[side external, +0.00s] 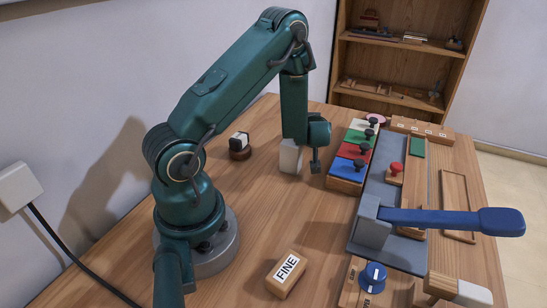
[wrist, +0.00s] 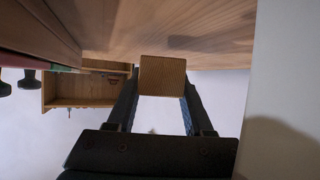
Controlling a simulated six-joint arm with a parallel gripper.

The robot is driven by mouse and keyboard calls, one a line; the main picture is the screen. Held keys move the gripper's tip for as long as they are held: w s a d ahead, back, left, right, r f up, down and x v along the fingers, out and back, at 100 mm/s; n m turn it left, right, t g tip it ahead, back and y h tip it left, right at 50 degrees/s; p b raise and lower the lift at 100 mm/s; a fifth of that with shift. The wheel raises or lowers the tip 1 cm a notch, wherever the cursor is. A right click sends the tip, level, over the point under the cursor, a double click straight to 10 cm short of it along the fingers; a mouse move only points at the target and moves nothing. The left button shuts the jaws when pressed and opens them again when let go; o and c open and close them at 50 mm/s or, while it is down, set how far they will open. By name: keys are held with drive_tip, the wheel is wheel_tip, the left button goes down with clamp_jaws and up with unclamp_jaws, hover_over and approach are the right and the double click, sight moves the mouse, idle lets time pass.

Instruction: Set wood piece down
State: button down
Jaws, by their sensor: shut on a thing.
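In the wrist view my gripper (wrist: 163,90) is shut on a wood piece (wrist: 163,76), whose square brown end face shows between the two dark fingers. The table surface fills the top of that view, close to the piece. In the side view my gripper (side external: 316,160) is low over the middle of the table, left of the coloured blocks. A pale upright block (side external: 290,157) shows just left of it; I cannot tell whether it is the held piece. Contact between the held piece and the table cannot be made out.
A row of white, green, red and blue blocks with black knobs (side external: 348,168) stands to the right. Beyond it are a grey base with a blue lever (side external: 450,219) and an empty wooden tray (side external: 457,206). A FINE block (side external: 287,268) lies in front.

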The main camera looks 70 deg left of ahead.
drive_tip(key=shift+c, duration=1.5)
unclamp_jaws()
drive_tip(key=shift+s+d+f, duration=0.1)
drive_tip(key=shift+s+f, duration=0.05)
drive_tip(key=shift+f, duration=0.25)
drive_tip(key=shift+r, duration=0.1)
drive_tip(key=shift+r, duration=0.3)
drive_tip(key=d+r+m+t+h, duration=0.2)
drive_tip(key=d+r+h, duration=0.25)
drive_tip(key=d, duration=0.45)
drive_tip(key=s+d+r+m+t+h, duration=0.1)
drive_tip(key=d+r+m+h, duration=0.3)
drive_tip(key=d, duration=0.6)
drive_tip(key=d+r+m+t+h, duration=0.1)
drive_tip(key=d+r+t+h, duration=0.1)
drive_tip(key=d+r+h, duration=0.5)
drive_tip(key=s+f+m+g+y, duration=0.1)
drive_tip(key=s+m+g+y, duration=0.3)
drive_tip(key=s, duration=1.1)
drive_tip(key=shift+s+d+f+m, duration=0.25)
drive_tip(key=shift+d+f+m, duration=0.05)
drive_tip(key=shift+m, duration=0.9)
